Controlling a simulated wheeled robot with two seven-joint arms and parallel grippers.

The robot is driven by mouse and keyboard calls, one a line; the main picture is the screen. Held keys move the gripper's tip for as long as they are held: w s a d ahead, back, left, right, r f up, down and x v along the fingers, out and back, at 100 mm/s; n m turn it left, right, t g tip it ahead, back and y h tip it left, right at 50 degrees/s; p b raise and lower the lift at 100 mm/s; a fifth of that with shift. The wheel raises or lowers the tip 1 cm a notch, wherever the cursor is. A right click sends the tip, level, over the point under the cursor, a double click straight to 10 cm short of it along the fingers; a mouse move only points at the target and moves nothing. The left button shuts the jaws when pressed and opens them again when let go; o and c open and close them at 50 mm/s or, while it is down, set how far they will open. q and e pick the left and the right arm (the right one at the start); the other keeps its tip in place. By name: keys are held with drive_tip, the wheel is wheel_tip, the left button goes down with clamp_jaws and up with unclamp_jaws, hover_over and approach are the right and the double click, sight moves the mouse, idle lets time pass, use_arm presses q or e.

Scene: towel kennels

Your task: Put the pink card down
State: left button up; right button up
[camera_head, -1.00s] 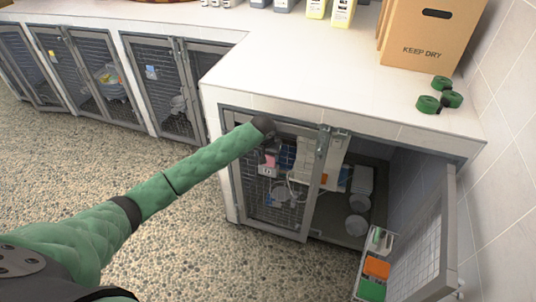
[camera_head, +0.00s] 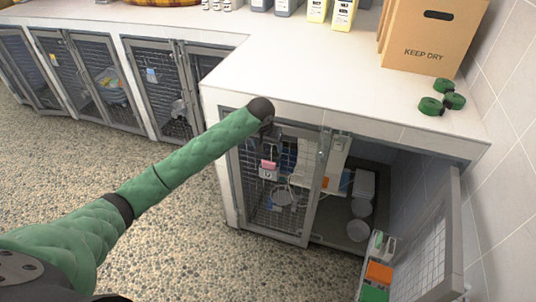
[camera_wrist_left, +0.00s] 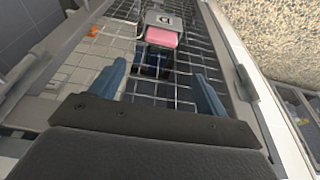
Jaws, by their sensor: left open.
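The pink card (camera_head: 268,163) is at the mesh door (camera_head: 301,205) of the near kennel, just above a small pale holder (camera_head: 267,174) with a dark mark. It seems to stick out of the holder's top edge; how deep it sits I cannot tell. The left wrist view shows the card (camera_wrist_left: 161,37) against the holder (camera_wrist_left: 165,19), beyond my fingertips. My left gripper (camera_head: 271,143) is above the card in the head view. Its two blue fingers stand wide apart in the left wrist view (camera_wrist_left: 160,85), with nothing between them but mesh behind. My right gripper is not in view.
The right kennel door (camera_head: 425,245) stands open, with a caddy (camera_head: 366,268) holding orange and green items. Above is a white counter (camera_head: 310,80) with a cardboard box (camera_head: 430,38) and green rolls (camera_head: 441,98). The pebbled floor is clear.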

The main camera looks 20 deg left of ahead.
use_arm(q)
drive_tip(key=v, duration=0.4)
drive_tip(key=s+d+f+m+h, duration=0.1)
drive_tip(key=s+d+f, duration=0.4)
drive_tip(key=s+f, duration=0.45)
drive_tip(key=s+d+f+m+h, duration=0.1)
drive_tip(key=s+d+f, duration=0.4)
drive_tip(key=s+f, duration=0.4)
drive_tip(key=s+a+f+g, duration=0.1)
drive_tip(key=s+f, duration=0.3)
drive_tip(key=s, duration=0.9)
drive_tip(key=s+a+f+g+y, duration=0.1)
drive_tip(key=s+f, duration=0.3)
drive_tip(key=s, duration=1)
drive_tip(key=shift+s+a, duration=0.15)
drive_tip(key=shift+s, duration=0.05)
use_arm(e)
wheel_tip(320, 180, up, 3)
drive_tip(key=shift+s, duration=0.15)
